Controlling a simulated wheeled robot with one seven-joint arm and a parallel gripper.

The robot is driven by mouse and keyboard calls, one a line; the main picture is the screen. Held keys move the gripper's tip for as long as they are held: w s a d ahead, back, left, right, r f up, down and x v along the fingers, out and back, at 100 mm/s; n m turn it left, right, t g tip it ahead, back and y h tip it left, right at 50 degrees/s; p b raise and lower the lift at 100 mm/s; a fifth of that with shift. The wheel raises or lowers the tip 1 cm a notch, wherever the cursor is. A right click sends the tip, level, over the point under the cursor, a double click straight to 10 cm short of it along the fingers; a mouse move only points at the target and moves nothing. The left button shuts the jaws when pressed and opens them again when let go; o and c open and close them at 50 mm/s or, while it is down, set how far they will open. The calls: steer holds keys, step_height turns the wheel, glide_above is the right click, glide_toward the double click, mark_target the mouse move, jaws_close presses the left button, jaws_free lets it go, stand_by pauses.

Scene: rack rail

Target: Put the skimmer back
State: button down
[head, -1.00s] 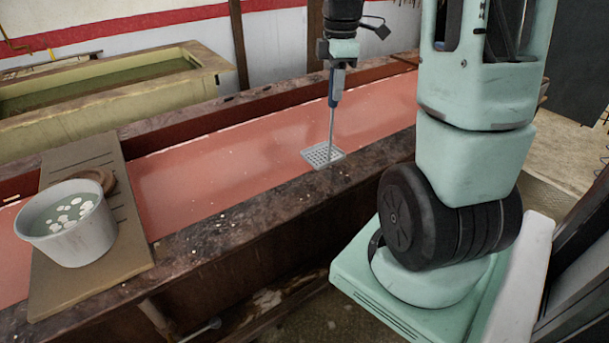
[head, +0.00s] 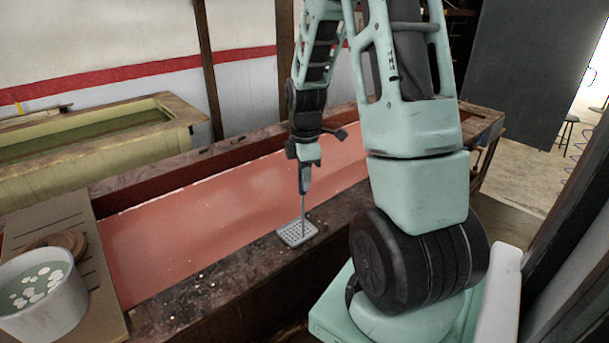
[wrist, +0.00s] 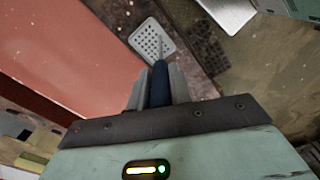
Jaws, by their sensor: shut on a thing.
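The skimmer (head: 297,233) has a square, perforated pale-grey head on a thin metal shaft with a dark blue handle. My gripper (head: 304,168) is shut on the handle and holds the skimmer upright, head down. The head is over the dark near ledge of the red trough, beside the red surface; I cannot tell whether it touches the ledge. In the wrist view the blue handle (wrist: 160,85) sits between the two grey fingers, and the perforated head (wrist: 152,41) shows beyond it.
The long trough (head: 200,245) has a dark, worn rim. A white bucket (head: 45,298) of liquid with pale discs stands on a board (head: 65,220) at the left, by a brown round lid (head: 62,240). A yellowish tank (head: 90,150) stands behind. Open floor lies at right.

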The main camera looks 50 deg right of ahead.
steer(key=shift+f, duration=0.1)
steer(key=c, duration=1.7)
jaws_free()
steer(key=shift+f, duration=0.1)
steer(key=o, duration=0.4)
